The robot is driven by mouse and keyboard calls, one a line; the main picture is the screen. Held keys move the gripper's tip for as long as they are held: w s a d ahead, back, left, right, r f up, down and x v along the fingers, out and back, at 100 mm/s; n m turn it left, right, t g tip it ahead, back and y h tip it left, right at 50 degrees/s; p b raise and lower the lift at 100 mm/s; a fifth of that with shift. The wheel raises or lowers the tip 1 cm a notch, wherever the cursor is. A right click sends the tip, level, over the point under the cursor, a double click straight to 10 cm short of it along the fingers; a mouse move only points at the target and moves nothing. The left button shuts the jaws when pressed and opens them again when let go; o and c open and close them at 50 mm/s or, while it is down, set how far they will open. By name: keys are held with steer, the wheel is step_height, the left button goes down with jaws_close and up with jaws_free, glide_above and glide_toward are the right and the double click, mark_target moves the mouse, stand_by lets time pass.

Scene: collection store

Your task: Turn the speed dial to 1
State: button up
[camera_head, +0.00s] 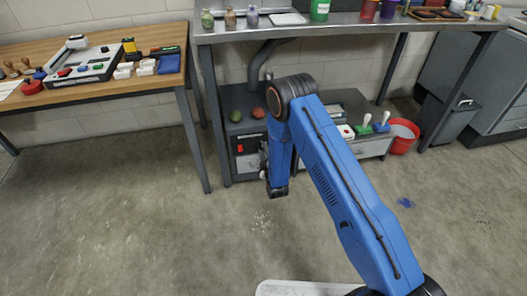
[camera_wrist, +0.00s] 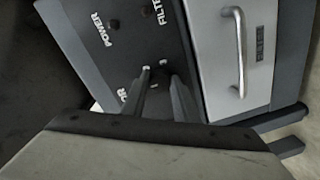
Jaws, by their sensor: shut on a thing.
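The dark control panel (camera_wrist: 130,48) fills the upper middle of the wrist view, tilted, with white lettering that reads POWER and part of FILTER. My gripper (camera_wrist: 161,78) reaches onto this panel, its two fingers shut on a small dial that they mostly hide. A few pale marks show around the fingertips. The dial's number and pointer cannot be read. In the head view my gripper (camera_head: 264,165) is at the front of the dark cabinet (camera_head: 247,134) under the steel table, and my arm hides part of it.
A grey drawer front with a metal handle (camera_wrist: 238,50) is beside the panel. A steel table (camera_head: 345,27) stands above the cabinet. A red bucket (camera_head: 402,144) is on the floor to the right. A wooden table (camera_head: 110,82) stands left.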

stand_by(0.3)
steer(key=o, duration=1.1)
steer(key=shift+c, duration=0.2)
steer(key=shift+s, duration=0.1)
steer(key=v, duration=1.7)
steer(key=shift+r, duration=0.1)
